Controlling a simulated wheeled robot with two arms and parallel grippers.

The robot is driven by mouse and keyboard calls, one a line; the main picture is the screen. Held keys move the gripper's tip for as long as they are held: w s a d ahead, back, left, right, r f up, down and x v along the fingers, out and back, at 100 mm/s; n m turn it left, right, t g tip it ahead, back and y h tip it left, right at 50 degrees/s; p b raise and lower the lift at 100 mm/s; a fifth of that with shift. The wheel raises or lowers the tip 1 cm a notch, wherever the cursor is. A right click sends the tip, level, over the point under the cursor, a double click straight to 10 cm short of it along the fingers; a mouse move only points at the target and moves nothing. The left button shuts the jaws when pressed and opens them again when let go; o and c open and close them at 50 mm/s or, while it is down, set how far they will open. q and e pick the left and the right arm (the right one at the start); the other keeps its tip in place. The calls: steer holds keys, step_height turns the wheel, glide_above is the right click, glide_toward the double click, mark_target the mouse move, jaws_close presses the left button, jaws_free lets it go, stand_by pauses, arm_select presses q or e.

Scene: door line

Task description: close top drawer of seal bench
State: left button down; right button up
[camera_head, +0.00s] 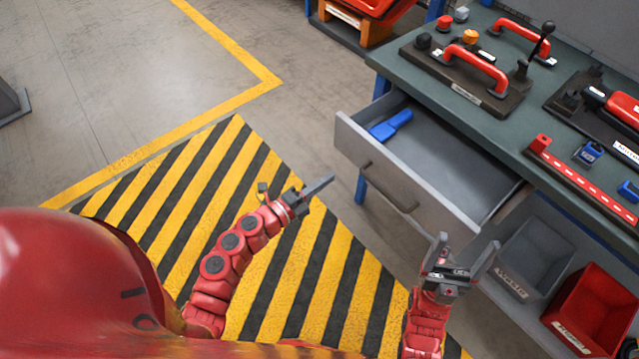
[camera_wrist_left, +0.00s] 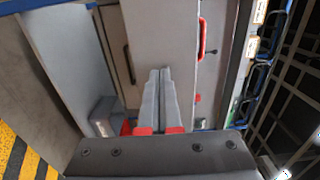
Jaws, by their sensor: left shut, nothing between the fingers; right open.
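The top drawer (camera_head: 405,195) of the bench stands pulled out, its grey front panel facing me with a dark bar handle (camera_head: 388,186). A blue object (camera_head: 390,124) lies inside the drawer near its left end. My left gripper (camera_head: 328,182) is shut and empty, apart from the drawer front and to the left of it. In the left wrist view its closed fingers (camera_wrist_left: 160,75) point toward grey panels, and a dark bar handle (camera_wrist_left: 128,65) shows there. My right gripper (camera_head: 467,245) is open and empty, near the drawer's right front corner; whether it touches is unclear.
The green bench top (camera_head: 450,110) holds red handles, a black lever and a red rail (camera_head: 580,180). Below the drawer are a grey bin (camera_head: 535,255) and a red bin (camera_head: 595,310). Striped floor (camera_head: 200,190) left of the drawer is clear.

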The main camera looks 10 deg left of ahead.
mark_target(362, 157)
arm_select(q)
steer(key=p+x, duration=0.1)
steer(key=x, duration=0.8)
steer(key=shift+r, duration=0.1)
steer(key=shift+w+d, duration=0.2)
steer(key=shift+d, duration=0.05)
steer(key=shift+w+d, duration=0.25)
steer(key=shift+w, duration=0.05)
steer(key=b+x, duration=0.2)
steer(key=x, duration=0.2)
steer(key=b+x, duration=0.2)
steer(key=x, duration=0.3)
steer(key=b+x, duration=0.2)
steer(key=x, duration=0.2)
steer(key=shift+w+d+f, duration=0.3)
steer(key=shift+f, duration=0.1)
steer(key=b+x, duration=0.9)
steer(key=x, duration=0.1)
steer(key=shift+w+d, duration=0.15)
steer(key=shift+w, duration=0.15)
steer(key=shift+w+d+r+b, duration=0.1)
steer(key=shift+w+d+b, duration=0.2)
steer(key=shift+w+b, duration=0.3)
steer(key=shift+w+d+r, duration=0.1)
steer(key=shift+r, duration=0.45)
